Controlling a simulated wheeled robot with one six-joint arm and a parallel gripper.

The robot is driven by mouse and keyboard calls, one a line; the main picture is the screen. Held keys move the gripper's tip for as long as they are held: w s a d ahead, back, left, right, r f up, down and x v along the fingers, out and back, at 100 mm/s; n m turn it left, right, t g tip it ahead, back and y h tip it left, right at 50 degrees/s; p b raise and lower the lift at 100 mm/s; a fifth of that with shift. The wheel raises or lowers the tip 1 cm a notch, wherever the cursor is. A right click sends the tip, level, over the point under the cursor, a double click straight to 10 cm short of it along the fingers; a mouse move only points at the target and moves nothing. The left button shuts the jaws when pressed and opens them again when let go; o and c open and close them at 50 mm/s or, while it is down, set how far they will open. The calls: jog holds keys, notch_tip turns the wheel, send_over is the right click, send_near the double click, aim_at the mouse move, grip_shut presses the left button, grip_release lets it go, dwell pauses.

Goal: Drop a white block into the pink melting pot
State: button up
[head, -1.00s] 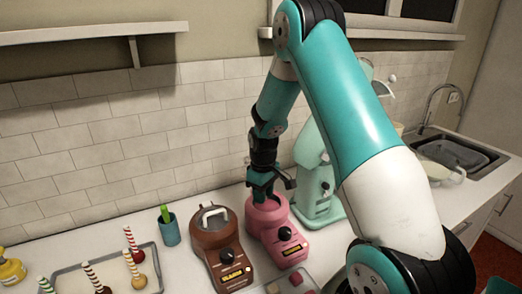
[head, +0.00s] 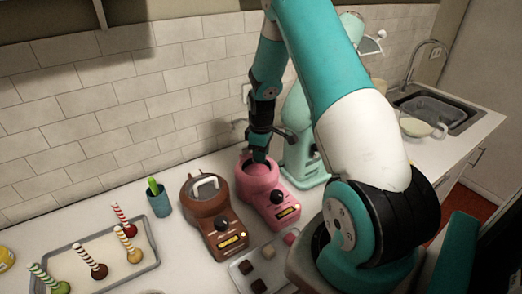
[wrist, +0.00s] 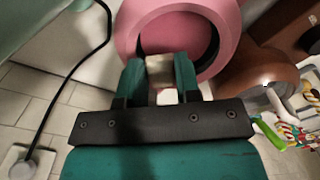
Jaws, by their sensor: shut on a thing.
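The pink melting pot (head: 270,203) stands on the counter with its round opening facing up. It fills the top of the wrist view (wrist: 137,22). My gripper (head: 261,158) is over the pot's opening, pointing down. In the wrist view its teal fingers (wrist: 160,78) are shut on a white block (wrist: 159,68). The block shows between the fingertips, at the near rim of the opening. How far it is above the pot's inside I cannot tell. In the head view the block is hidden.
A brown melting pot (head: 211,222) with a handled lid stands left of the pink one. A block tray (head: 243,271) lies in front. A mint stand mixer (head: 303,158) is close on the right. A green-handled tool stands in a teal cup (head: 160,204); a cake-pop tray (head: 112,266) is at left.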

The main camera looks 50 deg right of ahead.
jog(key=shift+f, duration=0.5)
jog(key=o, duration=1)
jog(key=shift+c, duration=0.2)
jog(key=shift+r, duration=0.1)
notch_tip(320, 180, up, 17)
jog(key=b, duration=0.4)
jog(key=shift+s+r, duration=0.1)
